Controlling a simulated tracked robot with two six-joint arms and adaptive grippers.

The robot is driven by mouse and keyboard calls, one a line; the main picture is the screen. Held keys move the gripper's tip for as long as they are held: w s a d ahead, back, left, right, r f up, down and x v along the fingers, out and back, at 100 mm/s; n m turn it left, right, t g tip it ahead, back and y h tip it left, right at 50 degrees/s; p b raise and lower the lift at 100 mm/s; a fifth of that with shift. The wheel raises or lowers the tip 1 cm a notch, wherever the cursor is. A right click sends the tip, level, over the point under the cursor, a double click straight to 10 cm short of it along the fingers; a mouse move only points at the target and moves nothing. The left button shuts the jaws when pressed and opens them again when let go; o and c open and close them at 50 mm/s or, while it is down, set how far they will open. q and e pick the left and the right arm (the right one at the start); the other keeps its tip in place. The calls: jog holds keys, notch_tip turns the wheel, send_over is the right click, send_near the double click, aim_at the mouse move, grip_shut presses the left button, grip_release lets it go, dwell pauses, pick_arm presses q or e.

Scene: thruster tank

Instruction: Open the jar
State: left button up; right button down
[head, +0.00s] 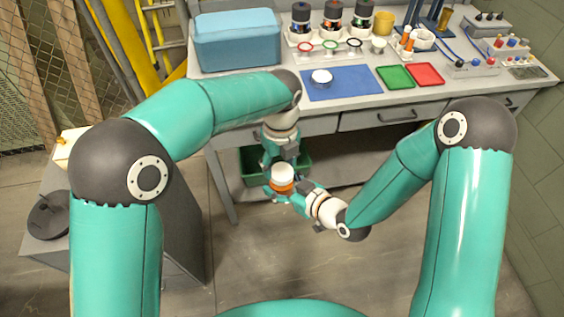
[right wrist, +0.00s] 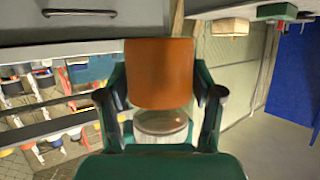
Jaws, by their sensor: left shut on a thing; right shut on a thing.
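The jar (head: 283,186) is held in the air in front of the bench, with an orange body and a white top (head: 283,172). My left gripper (head: 279,163) reaches it from the bench side and is shut on it. My right gripper (head: 291,191) comes from the lower right and is also shut on it. In the right wrist view, the orange part (right wrist: 160,72) and a pale part (right wrist: 160,124) lie between my right fingers. The white top and orange body are together. The left fingertips are partly hidden, so I cannot tell exactly which part they grip.
The bench (head: 345,112) behind carries a blue box (head: 237,42), a blue mat (head: 350,84) with a small white round thing (head: 321,76), green (head: 394,77) and red (head: 427,75) trays. A green bin (head: 250,165) stands under the bench. The floor in front is clear.

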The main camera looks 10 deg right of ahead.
pick_arm(q)
jog(key=n, duration=0.6)
jog(key=shift+s+f+n, duration=0.1)
jog(key=shift+s+n, duration=0.05)
jog(key=shift+n, duration=0.25)
jog(key=n, duration=0.6)
jog(key=shift+s+a+n, duration=0.15)
jog(key=shift+a+n, duration=0.1)
jog(key=shift+n, duration=0.05)
jog(key=n, duration=0.6)
jog(key=shift+s+a, duration=0.15)
jog(key=shift+s, duration=0.05)
jog(key=n, duration=0.7)
jog(key=shift+s, duration=0.2)
jog(key=n, duration=0.6)
jog(key=shift+s+d+n, duration=0.15)
jog(key=shift+d+n, duration=0.05)
jog(key=shift+n, duration=0.1)
jog(key=n, duration=0.4)
jog(key=shift+d, duration=0.2)
jog(key=n, duration=0.4)
jog(key=shift+d+n, duration=0.2)
jog(key=shift+n, duration=0.1)
jog(key=n, duration=0.4)
jog(key=shift+d, duration=0.2)
jog(key=shift+a+r, duration=0.1)
jog(key=shift+r, duration=0.1)
jog(key=shift+r, duration=0.15)
jog(key=shift+r, duration=0.95)
